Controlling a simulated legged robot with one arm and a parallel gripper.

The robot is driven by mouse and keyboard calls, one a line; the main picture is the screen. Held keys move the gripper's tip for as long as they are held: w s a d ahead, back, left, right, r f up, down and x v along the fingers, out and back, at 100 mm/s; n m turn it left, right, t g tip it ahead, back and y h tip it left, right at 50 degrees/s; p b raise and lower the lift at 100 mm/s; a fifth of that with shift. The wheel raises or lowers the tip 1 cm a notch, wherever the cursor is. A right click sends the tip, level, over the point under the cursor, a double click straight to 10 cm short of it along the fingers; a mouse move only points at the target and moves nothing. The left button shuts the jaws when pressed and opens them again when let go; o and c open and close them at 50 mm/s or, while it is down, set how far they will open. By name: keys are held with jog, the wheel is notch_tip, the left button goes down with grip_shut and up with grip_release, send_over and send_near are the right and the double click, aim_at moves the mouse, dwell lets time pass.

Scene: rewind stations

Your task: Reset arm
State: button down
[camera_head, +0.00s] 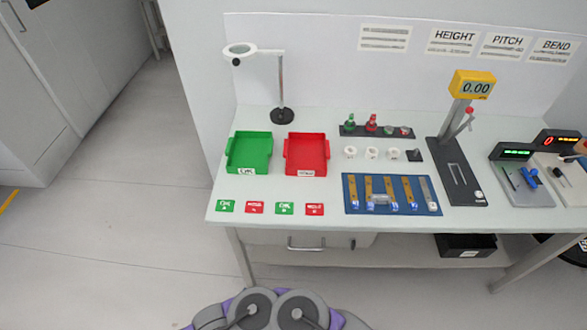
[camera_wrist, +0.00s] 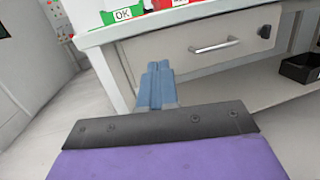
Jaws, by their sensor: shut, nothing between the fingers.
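My gripper (camera_wrist: 157,84) shows in the wrist view as two blue-grey fingers, closed together with nothing between them. It points toward the front of the workbench, in front of the white drawer (camera_wrist: 228,45) and below the table edge. In the head view my gripper is not seen; only grey and purple parts of my own body show at the bottom. The workbench (camera_head: 320,222) stands ahead and to the right in the head view. It also shows in the wrist view.
The bench carries a green tray (camera_head: 235,168), a red tray (camera_head: 292,169), a magnifier lamp (camera_head: 281,80), a blue mat (camera_head: 350,208) with several strips, and a height gauge (camera_head: 455,150). A black bin (camera_head: 452,246) sits below. The floor (camera_head: 100,240) at left is clear.

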jog(key=w+d+r+m+h, duration=0.4)
jog(key=w+r+h, duration=0.1)
jog(key=w+r, duration=0.25)
jog(key=w+d+r+m+g+h, duration=0.3)
jog(key=d+r+m+g+h, duration=0.2)
jog(key=d+r+m+g, duration=0.4)
jog(key=w+d+r+m+g+h, duration=0.2)
jog(key=d+r+m+g+h, duration=0.35)
jog(key=d+r, duration=0.55)
jog(key=s+d+r+m+g+y, duration=0.7)
jog(key=s+d+m+g+y, duration=0.25)
jog(key=s+d, duration=0.25)
jog(key=s+a+r+m+t+y, duration=0.1)
jog(key=s+a+m+y, duration=0.1)
jog(key=s+y, duration=0.3)
jog(key=s+a+m+t+y, duration=0.2)
jog(key=s+a+y, duration=0.3)
jog(key=s, duration=0.2)
jog(key=shift+s+a+r+m+y, duration=0.25)
jog(key=shift+a+r+m+y, duration=0.05)
jog(key=shift+r, duration=0.1)
jog(key=c, duration=1.9)
grip_release()
